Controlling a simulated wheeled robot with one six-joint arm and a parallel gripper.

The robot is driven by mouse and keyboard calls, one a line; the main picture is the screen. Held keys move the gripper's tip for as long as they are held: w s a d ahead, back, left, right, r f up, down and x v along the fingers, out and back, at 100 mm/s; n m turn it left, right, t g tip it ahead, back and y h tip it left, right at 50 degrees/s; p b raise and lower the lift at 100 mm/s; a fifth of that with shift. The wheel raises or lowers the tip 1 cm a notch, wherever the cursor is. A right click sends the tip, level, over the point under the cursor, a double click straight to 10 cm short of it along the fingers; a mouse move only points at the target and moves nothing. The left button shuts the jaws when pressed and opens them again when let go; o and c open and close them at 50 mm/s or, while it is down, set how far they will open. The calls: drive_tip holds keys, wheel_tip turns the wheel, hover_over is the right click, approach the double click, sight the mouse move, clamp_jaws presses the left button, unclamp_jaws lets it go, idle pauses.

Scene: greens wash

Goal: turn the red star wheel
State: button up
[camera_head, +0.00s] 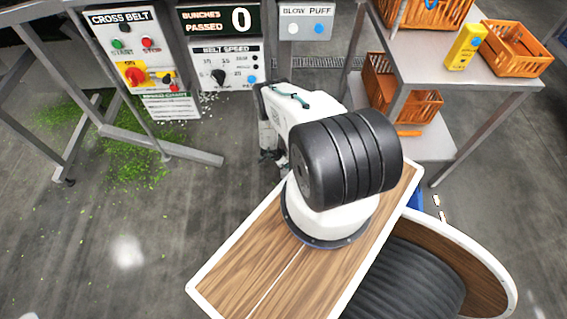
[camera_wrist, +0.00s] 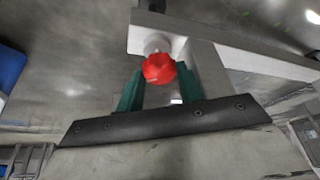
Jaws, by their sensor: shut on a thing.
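The red star wheel (camera_wrist: 157,68) shows in the wrist view as a small lobed knob on a pale round stem, in front of a light grey metal bar (camera_wrist: 225,52). My gripper (camera_wrist: 160,82) has its two green fingers on either side of the wheel and is shut on it. The lower part of the wheel sits between the fingers, and the contact faces are partly hidden. In the head view my arm covers the working area, and neither the wheel nor the fingertips can be made out.
In the head view, a cross belt control panel (camera_head: 125,48) and a belt speed panel (camera_head: 226,68) stand at the back left. A grey table (camera_head: 430,75) with orange crates (camera_head: 515,48) and a yellow device (camera_head: 464,46) is at the back right. Green scraps (camera_head: 135,160) litter the floor at left.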

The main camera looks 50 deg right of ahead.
idle(0.3)
drive_tip(key=o, duration=1)
drive_tip(key=shift+s+d, duration=0.1)
drive_tip(key=shift+w, duration=0.2)
